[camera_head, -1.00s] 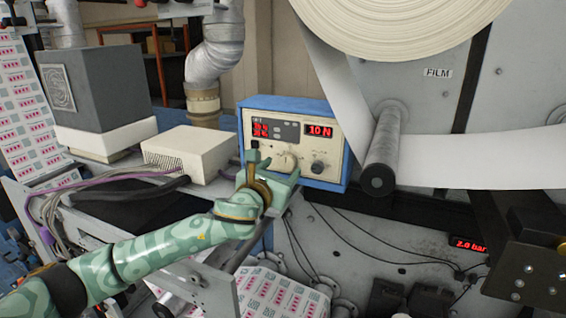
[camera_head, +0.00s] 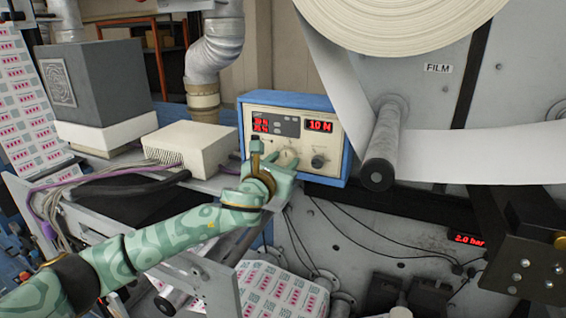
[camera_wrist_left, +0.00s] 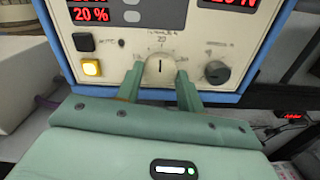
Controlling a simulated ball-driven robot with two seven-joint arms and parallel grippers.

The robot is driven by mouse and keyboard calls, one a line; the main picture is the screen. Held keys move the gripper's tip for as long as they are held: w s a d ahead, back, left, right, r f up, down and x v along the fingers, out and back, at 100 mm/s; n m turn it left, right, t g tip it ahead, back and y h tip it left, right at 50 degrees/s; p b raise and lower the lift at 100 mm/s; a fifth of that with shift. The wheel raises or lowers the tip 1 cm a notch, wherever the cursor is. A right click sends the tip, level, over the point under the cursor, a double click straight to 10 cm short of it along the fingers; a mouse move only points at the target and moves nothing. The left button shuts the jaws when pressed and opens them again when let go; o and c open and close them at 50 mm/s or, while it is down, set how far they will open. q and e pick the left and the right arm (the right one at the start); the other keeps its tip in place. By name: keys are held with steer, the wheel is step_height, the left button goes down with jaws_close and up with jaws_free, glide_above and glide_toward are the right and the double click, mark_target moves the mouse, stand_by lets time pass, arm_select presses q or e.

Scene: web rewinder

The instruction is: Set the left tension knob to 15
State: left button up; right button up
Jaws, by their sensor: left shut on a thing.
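The control box (camera_head: 334,155) has a blue frame and a cream front panel. Its left knob (camera_wrist_left: 160,66) is a round cream dial with a black pointer line, standing upright toward the 20 mark in the left wrist view. My left gripper (camera_wrist_left: 160,74) is shut on this knob, with one green finger on each side. In the head view my left gripper (camera_head: 273,161) reaches the panel from the lower left and partly covers it. A dark right knob (camera_wrist_left: 216,72) stands beside it, untouched. My right gripper is not in view.
Red displays (camera_head: 319,125) sit above the knobs; the left one reads 20 % in the wrist view. A lit yellow button (camera_wrist_left: 91,68) is left of the knob. A cream box (camera_head: 190,149) is left of the control box, and a metal roller (camera_head: 381,150) is right.

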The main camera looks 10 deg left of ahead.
arm_select(q)
steer(key=shift+n, duration=0.3)
steer(key=n, duration=0.3)
steer(key=shift+n, duration=1.7)
steer(key=o, duration=1)
